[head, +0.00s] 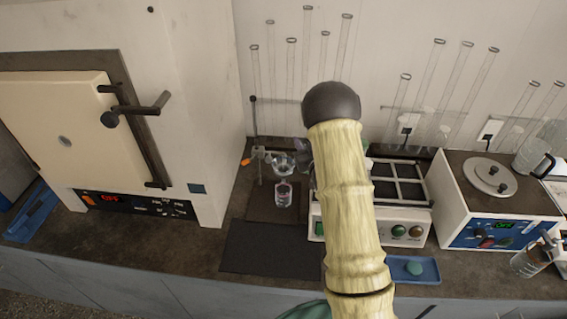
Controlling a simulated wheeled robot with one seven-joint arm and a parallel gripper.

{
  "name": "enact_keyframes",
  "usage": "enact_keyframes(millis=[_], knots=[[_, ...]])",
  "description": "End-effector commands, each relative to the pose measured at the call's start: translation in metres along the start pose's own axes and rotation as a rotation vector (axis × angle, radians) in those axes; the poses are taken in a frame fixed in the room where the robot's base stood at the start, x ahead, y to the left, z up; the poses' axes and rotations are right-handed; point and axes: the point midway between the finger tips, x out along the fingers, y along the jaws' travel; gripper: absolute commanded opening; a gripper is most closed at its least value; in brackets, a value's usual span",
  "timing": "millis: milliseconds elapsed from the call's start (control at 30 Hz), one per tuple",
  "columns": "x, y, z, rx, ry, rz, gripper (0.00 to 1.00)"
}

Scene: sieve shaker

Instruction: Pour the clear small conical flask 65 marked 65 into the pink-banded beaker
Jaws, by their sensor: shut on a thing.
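The beaker (283,193), clear glass with a faint pinkish band, stands upright on a dark mat beside the sieve shaker. Directly above it is a clear glass vessel (283,164), apart from the beaker; its shape is too small to make out, and no number is legible. My gripper (301,148) shows only as a small greyish patch just left of my arm, at the upper right of that vessel. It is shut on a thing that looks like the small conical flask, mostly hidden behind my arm. I cannot tell its tilt, or whether liquid is flowing.
A thin stand (255,130) with a clamp rises behind the beaker. A blue tray (414,270) and a dark mat (262,248) lie in front.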

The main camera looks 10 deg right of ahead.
Motion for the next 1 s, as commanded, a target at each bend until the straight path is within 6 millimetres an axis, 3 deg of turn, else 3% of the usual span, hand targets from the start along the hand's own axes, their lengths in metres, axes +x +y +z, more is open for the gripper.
enact_keyframes(millis=[433,1000], knots=[[0.003,-0.019,-0.003,-0.223,-0.028,-0.003,0.00],[0.006,-0.042,-0.031,-0.505,-0.065,-0.003,0.00]])
